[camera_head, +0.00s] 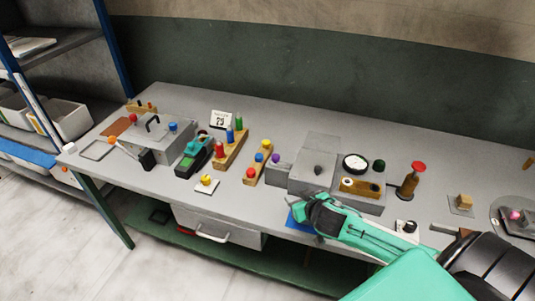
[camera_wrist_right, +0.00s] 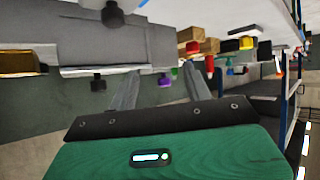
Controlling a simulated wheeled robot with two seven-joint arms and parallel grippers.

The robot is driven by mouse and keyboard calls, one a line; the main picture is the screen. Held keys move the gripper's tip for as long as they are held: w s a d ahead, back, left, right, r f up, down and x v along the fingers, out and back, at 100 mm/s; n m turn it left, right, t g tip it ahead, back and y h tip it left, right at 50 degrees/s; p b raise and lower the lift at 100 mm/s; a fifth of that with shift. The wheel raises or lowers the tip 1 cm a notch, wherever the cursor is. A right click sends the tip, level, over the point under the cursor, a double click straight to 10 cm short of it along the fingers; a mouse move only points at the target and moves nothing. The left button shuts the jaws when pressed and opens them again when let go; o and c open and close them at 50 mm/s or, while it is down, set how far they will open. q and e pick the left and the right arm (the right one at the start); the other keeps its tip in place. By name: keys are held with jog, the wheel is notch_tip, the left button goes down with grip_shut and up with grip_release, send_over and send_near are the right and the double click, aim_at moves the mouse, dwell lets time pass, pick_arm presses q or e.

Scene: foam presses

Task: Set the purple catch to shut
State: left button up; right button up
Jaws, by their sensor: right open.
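The purple catch (camera_head: 277,158) is a small knob at the left side of a grey box (camera_head: 297,186) in the middle of the table. My right gripper (camera_head: 303,213) is open and empty at the table's front edge, in front of the box and apart from the catch. In the wrist view its two fingers (camera_wrist_right: 160,76) are spread. My left gripper is not in view.
Left of the box stand wooden blocks with coloured pegs (camera_head: 257,170), a green and black device (camera_head: 195,155) and a grey unit (camera_head: 162,135). Right of it are a dial (camera_head: 355,163) and a red-topped post (camera_head: 412,180). A blue pad (camera_head: 298,222) lies by my right gripper.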

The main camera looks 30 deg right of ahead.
jog(key=t, duration=0.2)
send_near(278, 158)
jog(key=s, duration=0.1)
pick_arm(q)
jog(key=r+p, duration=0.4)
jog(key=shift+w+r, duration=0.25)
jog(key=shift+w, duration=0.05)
pick_arm(e)
jog(key=shift+y, duration=0.3)
jog(key=x, duration=1.2)
jog(key=shift+w+d, duration=0.15)
jog(key=shift+w, duration=0.2)
